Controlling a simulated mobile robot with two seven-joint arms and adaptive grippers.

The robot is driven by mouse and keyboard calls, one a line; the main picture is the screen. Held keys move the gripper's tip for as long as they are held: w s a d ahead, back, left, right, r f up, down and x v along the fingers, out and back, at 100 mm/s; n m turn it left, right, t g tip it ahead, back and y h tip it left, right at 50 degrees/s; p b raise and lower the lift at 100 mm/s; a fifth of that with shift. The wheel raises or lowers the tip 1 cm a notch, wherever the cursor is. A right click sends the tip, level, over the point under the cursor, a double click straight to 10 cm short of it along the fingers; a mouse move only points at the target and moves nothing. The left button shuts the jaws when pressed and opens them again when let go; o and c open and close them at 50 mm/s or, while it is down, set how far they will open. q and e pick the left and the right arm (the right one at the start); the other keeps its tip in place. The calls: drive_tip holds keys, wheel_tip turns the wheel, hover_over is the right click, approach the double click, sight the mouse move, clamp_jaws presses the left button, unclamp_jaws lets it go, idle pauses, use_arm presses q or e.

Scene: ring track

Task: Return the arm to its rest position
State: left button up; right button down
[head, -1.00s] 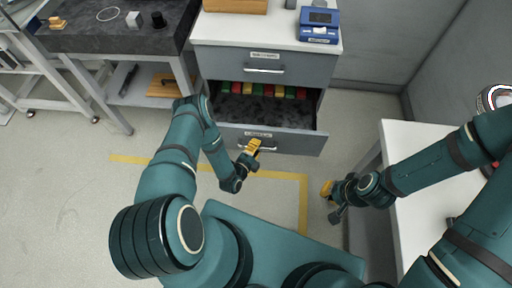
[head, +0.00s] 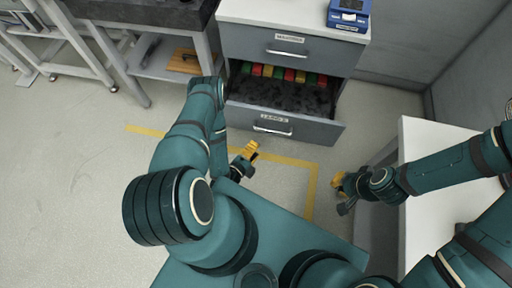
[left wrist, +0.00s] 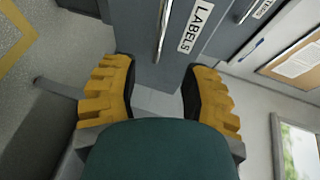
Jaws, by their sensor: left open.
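My left arm (head: 190,140) is bent in front of the grey drawer cabinet. My left gripper (head: 252,149) has yellow fingers and sits below and in front of the open drawer, apart from it. In the left wrist view the two yellow fingers (left wrist: 158,92) are spread with nothing between them. My right gripper (head: 338,182) hangs beside the white table on the right; its fingers are too small to tell open from shut.
The cabinet's lower drawer (head: 285,124) is pulled out, with coloured blocks (head: 285,73) along its back. A white table (head: 418,133) stands at right. A dark-topped bench (head: 150,12) stands at back left. Floor at left is clear.

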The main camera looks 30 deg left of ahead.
idle(0.4)
use_arm(q)
drive_tip(key=w+d+r+n+g, duration=0.45)
drive_tip(key=r+n+g, duration=0.25)
drive_tip(key=n, duration=0.4)
drive_tip(key=s+d+r+n+g+h, duration=0.2)
drive_tip(key=s+d+r+n+g, duration=0.5)
drive_tip(key=s+r+n, duration=0.1)
wheel_tip(320, 180, up, 2)
drive_tip(key=shift+s+r+n, duration=0.2)
drive_tip(key=shift+s+n, duration=0.1)
drive_tip(key=shift+n, duration=0.2)
